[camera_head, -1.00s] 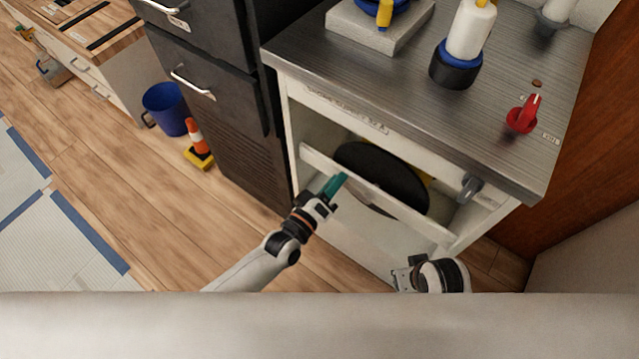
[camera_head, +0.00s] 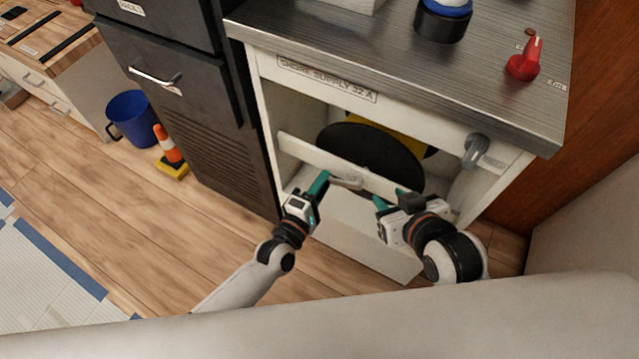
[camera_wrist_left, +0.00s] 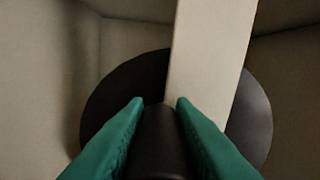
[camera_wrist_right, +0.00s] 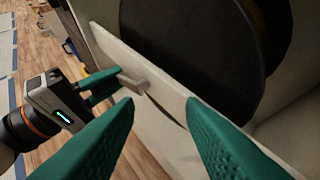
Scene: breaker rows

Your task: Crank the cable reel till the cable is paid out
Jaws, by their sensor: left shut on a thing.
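The cable reel shows as a large black disc (camera_head: 375,155) inside the open cabinet, behind a pale crossbar (camera_head: 385,183). It is also in the left wrist view (camera_wrist_left: 98,115) and the right wrist view (camera_wrist_right: 185,45). A light grey crank piece (camera_head: 347,182) sits at the front of the crossbar. My left gripper (camera_head: 322,180) is there, its teal fingers shut around a dark round grip (camera_wrist_left: 158,140). My right gripper (camera_head: 392,203) is at the right part of the crossbar; its fingers (camera_wrist_right: 160,108) stand apart, with nothing clearly held. The cable cannot be made out.
A metal counter (camera_head: 400,75) overhangs the cabinet, with a red rotary switch (camera_head: 523,65) on top. A grey lever (camera_head: 475,150) juts from the cabinet front at right. A dark drawer unit (camera_head: 190,110) stands left. A blue bucket (camera_head: 132,118) and orange cone (camera_head: 168,150) are on the floor.

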